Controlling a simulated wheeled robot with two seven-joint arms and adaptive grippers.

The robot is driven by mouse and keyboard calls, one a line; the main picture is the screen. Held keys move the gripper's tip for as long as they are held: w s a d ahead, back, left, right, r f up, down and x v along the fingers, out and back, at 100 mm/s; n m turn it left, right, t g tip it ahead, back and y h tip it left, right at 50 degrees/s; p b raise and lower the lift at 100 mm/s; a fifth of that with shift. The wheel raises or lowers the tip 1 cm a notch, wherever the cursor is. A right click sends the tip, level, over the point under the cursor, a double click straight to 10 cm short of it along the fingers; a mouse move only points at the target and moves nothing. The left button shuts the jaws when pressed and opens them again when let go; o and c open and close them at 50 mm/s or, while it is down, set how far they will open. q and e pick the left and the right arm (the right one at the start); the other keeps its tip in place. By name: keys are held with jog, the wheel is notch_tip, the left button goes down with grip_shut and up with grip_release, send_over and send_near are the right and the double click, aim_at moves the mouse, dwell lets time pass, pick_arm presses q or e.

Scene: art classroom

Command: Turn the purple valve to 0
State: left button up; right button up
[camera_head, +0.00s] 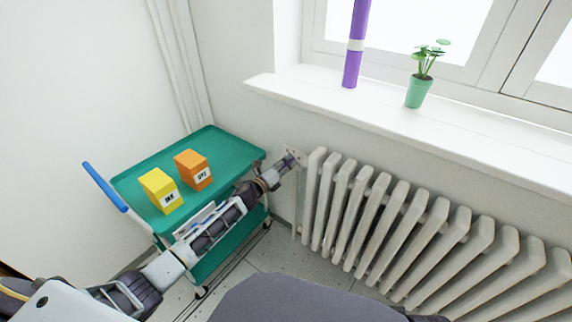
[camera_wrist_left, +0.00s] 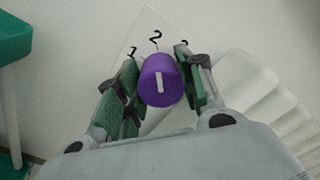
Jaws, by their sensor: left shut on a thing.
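The purple valve (camera_wrist_left: 160,80) is a round knob with a white line on its face. The line stands nearly upright in the left wrist view, roughly toward the 2. A white dial plate (camera_wrist_left: 150,32) behind it shows a 1, a 2 and a partly covered digit on the right; no 0 is visible. My left gripper (camera_wrist_left: 158,86) is shut on the knob, one green-padded finger on each side. In the head view my left gripper (camera_head: 287,165) reaches the plate (camera_head: 296,153) by the radiator and hides the knob. My right gripper is not in view.
A white radiator (camera_head: 385,215) stands just right of the valve. A green cart (camera_head: 231,147) under my left arm holds a yellow box (camera_head: 160,189) and an orange box (camera_head: 193,169). A purple tube (camera_head: 354,60) and a potted plant (camera_head: 418,92) stand on the windowsill (camera_head: 460,133).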

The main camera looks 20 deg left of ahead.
pick_arm(q)
jog(key=shift+n, duration=0.3)
jog(key=shift+n+p, duration=0.3)
jog(key=n+p, duration=0.1)
jog(key=n, duration=0.2)
jog(key=shift+n+p, duration=0.4)
jog(key=shift+n, duration=0.1)
jog(key=n+p, duration=0.1)
jog(key=n, duration=0.2)
jog(key=shift+n+p, duration=0.35)
jog(key=shift+n, duration=0.05)
jog(key=n+p, duration=0.1)
jog(key=n, duration=0.1)
jog(key=n+p, duration=0.1)
jog(key=n, duration=0.1)
jog(key=shift+a+t+y, duration=0.1)
jog(key=shift+t+y, duration=0.2)
jog(key=n+p, duration=0.1)
jog(key=n, duration=0.4)
jog(key=shift+f+p, duration=0.1)
jog(key=shift+p, duration=0.3)
jog(key=shift+f+n+p, duration=0.1)
jog(key=shift+n+p, duration=0.2)
jog(key=shift+n, duration=0.8)
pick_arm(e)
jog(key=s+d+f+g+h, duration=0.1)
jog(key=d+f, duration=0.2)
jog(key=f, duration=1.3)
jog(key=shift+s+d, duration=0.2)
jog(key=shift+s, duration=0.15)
